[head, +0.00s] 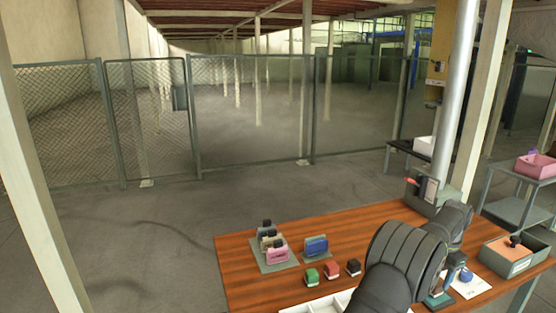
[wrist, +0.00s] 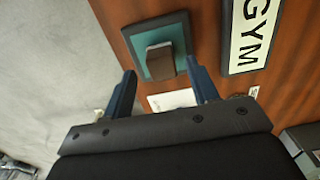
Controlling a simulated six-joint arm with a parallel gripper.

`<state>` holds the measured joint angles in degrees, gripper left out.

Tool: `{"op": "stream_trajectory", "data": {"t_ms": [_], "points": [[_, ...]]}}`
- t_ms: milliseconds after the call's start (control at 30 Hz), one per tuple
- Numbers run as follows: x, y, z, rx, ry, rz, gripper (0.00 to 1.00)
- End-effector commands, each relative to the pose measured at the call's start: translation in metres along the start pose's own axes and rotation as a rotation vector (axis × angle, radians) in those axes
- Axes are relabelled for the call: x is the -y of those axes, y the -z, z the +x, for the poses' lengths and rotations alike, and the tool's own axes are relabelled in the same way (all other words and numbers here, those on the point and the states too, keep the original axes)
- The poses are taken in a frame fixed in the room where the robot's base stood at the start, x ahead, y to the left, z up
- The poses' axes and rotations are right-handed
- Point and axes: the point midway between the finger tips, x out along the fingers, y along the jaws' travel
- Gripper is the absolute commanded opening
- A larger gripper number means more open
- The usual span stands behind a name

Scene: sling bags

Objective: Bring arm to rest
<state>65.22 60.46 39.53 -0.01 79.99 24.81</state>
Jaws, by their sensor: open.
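My gripper (head: 453,268) is over the right part of the wooden table, partly hidden by my arm in the head view. In the wrist view my gripper (wrist: 160,66) has its two blue fingers spread apart, with nothing held between them. Beyond the fingertips a brown block (wrist: 160,62) stands on a teal pad with a dark border (wrist: 172,28). A teal piece (head: 438,300) shows below my gripper in the head view. Whether the fingers touch the brown block cannot be told.
Several small bags (head: 277,254) stand on a grey board; a blue bag (head: 316,246) is beside them. Green (head: 312,276), red (head: 332,270) and black (head: 353,267) blocks sit in front. A grey tray (head: 522,265) is at right. A GYM sign (wrist: 250,35) is near my fingers.

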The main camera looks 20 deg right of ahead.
Motion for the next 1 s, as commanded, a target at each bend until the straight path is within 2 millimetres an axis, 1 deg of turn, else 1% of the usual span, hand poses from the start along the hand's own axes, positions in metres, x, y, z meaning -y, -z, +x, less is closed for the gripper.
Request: {"op": "stream_trajectory", "data": {"t_ms": [33,100,200,233,267,300,500,667,1000], "points": [[0.0,-0.001,0.011,0.003,-0.002,0.0,0.54],[0.0,-0.001,0.026,0.004,-0.002,0.0,0.54],[0.0,-0.001,0.044,0.003,-0.001,0.0,0.54],[0.0,0.0,0.047,0.001,-0.001,0.0,0.54],[0.0,0.001,0.036,-0.004,0.002,0.0,0.54],[0.0,0.001,0.029,-0.004,0.002,0.0,0.54],[0.0,0.001,0.009,-0.001,0.001,0.0,0.54],[0.0,0.0,0.004,0.0,0.0,0.0,0.54],[0.0,0.0,0.006,0.001,0.0,0.0,0.54]]}}
